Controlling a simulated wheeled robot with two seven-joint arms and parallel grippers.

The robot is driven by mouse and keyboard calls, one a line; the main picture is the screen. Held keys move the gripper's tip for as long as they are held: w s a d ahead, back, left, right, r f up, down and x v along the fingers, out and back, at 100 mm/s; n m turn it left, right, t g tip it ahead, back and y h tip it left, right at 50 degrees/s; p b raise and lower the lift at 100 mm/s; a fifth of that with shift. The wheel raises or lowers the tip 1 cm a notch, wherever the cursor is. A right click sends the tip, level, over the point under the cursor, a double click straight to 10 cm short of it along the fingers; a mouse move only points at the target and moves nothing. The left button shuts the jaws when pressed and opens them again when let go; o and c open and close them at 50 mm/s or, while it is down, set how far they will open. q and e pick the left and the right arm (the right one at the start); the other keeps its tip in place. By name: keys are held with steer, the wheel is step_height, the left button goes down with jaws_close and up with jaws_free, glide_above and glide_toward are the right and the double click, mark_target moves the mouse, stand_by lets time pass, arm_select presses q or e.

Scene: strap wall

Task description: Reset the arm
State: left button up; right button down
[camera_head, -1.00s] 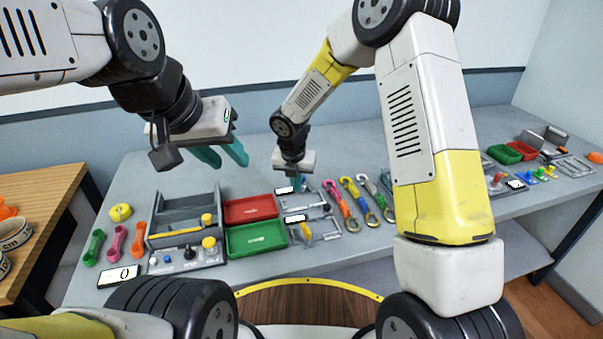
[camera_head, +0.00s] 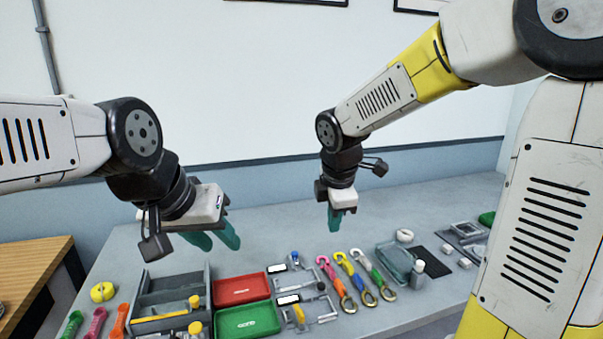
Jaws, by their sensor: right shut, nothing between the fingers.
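My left gripper (camera_head: 215,238) comes in from the left with its teal fingers pointing down. Its two fingers are apart and nothing is seen between them. It hangs above the bench behind the grey organiser. My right gripper (camera_head: 336,218) points down with its teal fingers together, empty. Neither gripper appears to touch anything.
The grey bench (camera_head: 285,232) holds a grey organiser (camera_head: 175,290), a red tray (camera_head: 242,289), a green tray (camera_head: 249,320) and a yellow ring (camera_head: 103,292). A small bottle (camera_head: 418,272) and a white roll (camera_head: 404,235) stand right. The bench's back strip is clear. A wooden table (camera_head: 35,262) stands left.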

steer(key=s+d+r+m+t+y, duration=0.1)
steer(key=s+d+r+m, duration=0.2)
steer(key=s+m, duration=0.5)
steer(key=s+d+r+m+t+y, duration=0.1)
steer(key=s+d+r+m, duration=0.2)
steer(key=s+m, duration=0.5)
steer(key=d+m, duration=0.1)
steer(key=m, duration=0.2)
steer(key=shift+s+m, duration=0.15)
steer(key=shift+m, duration=0.15)
steer(key=shift+r, duration=0.1)
